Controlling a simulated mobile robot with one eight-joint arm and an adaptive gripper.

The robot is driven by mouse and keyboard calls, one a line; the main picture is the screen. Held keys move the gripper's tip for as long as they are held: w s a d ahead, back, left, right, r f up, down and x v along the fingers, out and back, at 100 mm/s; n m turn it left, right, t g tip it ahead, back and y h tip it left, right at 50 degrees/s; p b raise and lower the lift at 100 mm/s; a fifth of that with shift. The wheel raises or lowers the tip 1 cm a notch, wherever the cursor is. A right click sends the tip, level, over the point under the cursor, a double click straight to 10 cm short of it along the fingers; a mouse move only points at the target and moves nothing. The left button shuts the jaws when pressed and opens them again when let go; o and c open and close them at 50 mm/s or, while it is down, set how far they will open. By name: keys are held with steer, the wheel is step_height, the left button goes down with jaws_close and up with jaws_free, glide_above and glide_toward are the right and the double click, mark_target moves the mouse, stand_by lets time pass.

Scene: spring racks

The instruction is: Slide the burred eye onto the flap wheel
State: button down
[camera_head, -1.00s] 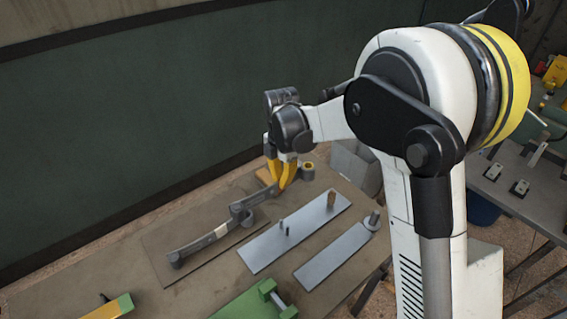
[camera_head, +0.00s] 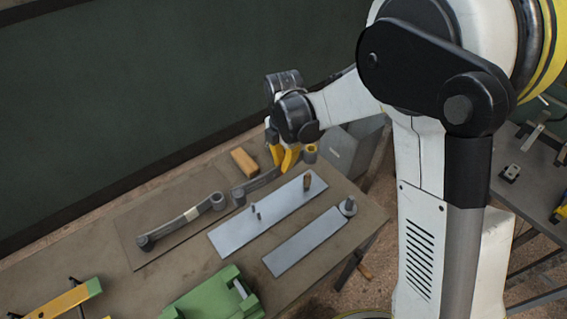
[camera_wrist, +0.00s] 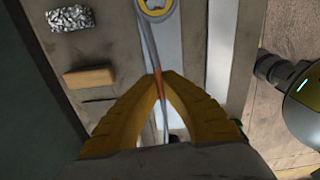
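My gripper (camera_head: 284,158) has yellow fingers shut on a thin grey leaf spring (camera_head: 262,181), held above the bench. In the wrist view the fingertips (camera_wrist: 156,78) meet on the leaf (camera_wrist: 147,45). Its yellow-rimmed eye (camera_wrist: 155,7) is at the top edge of that view; this seems to be the eye (camera_head: 310,150) right of the fingers in the head view. A grey eye (camera_head: 238,197) is at the other end. A brown upright cylinder, seemingly the flap wheel (camera_head: 307,183), stands on a silver plate (camera_head: 262,217), apart from the leaf. Burrs are too small to see.
Another leaf spring (camera_head: 181,221) lies on a dark mat (camera_head: 128,230). A second plate (camera_head: 305,243) carries a grey post (camera_head: 348,206). A green fixture (camera_head: 212,298) stands in front. A wooden block (camera_head: 244,161) lies behind the held leaf.

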steer(key=shift+f, duration=0.1)
steer(key=shift+f+b, duration=2.45)
steer(key=shift+f, duration=0.35)
steer(key=shift+f+b, duration=3.5)
steer(key=shift+f, duration=0.35)
steer(key=c, duration=1.5)
jaws_free()
steer(key=shift+c, duration=0.2)
step_height(320, 180, up, 12)
steer(key=shift+r, duration=0.1)
